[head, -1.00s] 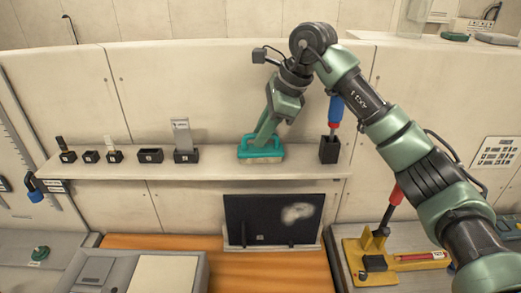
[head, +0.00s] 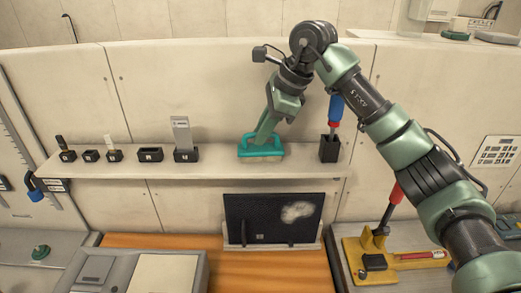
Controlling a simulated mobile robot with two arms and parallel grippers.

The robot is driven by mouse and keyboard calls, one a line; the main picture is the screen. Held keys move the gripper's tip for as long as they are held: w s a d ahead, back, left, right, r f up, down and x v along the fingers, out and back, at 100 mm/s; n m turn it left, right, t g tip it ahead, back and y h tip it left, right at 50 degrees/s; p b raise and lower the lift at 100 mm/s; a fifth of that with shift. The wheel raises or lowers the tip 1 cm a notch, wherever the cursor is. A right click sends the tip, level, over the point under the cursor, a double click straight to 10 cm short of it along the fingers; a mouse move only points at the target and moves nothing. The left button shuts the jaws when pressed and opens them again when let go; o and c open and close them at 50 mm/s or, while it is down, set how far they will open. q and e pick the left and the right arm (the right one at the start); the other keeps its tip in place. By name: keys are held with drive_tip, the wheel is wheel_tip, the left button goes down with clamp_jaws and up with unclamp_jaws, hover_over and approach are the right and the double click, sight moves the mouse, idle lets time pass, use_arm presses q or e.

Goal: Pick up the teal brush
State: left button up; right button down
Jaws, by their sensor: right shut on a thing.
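The teal brush (head: 261,150) is on the wall shelf, toward its right part, with its pale bristle side down on or just at the shelf surface. My right gripper (head: 265,139) reaches down to it from above and is shut on its handle. The fingers hide part of the handle. I cannot tell whether the bristles are clear of the shelf. My left gripper is not in view.
Below stands a dark panel (head: 262,225). A yellow fixture (head: 372,250) is at lower right.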

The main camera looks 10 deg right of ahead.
drive_tip(key=shift+r, duration=0.2)
idle(0.6)
wheel_tip(320, 180, up, 20)
drive_tip(key=b, duration=0.1)
drive_tip(key=shift+f+b, duration=0.15)
drive_tip(key=shift+b, duration=0.15)
idle(0.6)
